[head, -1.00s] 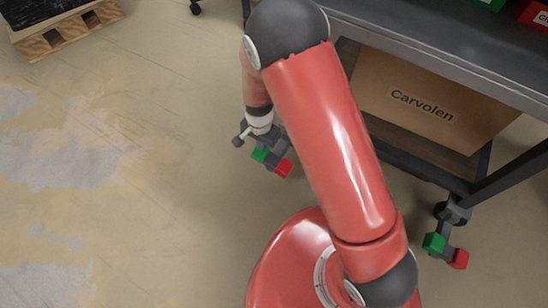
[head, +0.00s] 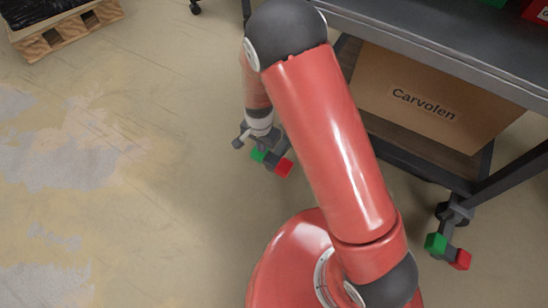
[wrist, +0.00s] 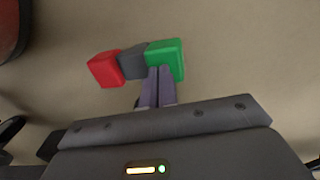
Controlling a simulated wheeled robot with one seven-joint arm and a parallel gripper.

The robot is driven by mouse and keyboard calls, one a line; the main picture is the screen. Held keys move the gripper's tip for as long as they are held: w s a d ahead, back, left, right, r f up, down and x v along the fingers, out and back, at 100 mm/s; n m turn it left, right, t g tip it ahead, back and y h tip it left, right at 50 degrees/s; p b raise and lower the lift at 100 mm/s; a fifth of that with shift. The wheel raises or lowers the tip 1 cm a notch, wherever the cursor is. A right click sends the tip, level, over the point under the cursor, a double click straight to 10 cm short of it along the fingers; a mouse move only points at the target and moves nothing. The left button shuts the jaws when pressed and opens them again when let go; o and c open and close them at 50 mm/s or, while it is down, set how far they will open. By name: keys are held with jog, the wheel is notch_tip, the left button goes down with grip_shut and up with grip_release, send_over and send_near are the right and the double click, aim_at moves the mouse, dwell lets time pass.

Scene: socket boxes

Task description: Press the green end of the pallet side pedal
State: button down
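The pallet side pedal has a green end (head: 259,155) and a red end (head: 284,168), joined by a dark grey middle. It sits low by the cart's left leg in the head view. In the wrist view the green end (wrist: 172,52) is at the upper middle, the grey part (wrist: 132,62) left of it and the red end (wrist: 104,69) farther left. My gripper (wrist: 159,70) has its two fingers together with nothing between them. Their tips overlap the lower edge of the green end in the wrist view; I cannot tell whether they touch it.
A second pedal with a green end (head: 435,243) and a red end (head: 460,259) is at the cart's right caster. The cart (head: 440,55) holds a Carvolen cardboard box (head: 390,85) on its lower shelf. A wooden pallet (head: 62,32) stands far left. The left floor is clear.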

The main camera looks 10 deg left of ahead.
jog(key=shift+d+f, duration=0.1)
jog(key=shift+f, duration=0.2)
jog(key=shift+s+r, duration=0.1)
jog(key=shift+r, duration=0.05)
notch_tip(320, 180, up, 7)
jog(key=p, duration=0.5)
dwell(0.6)
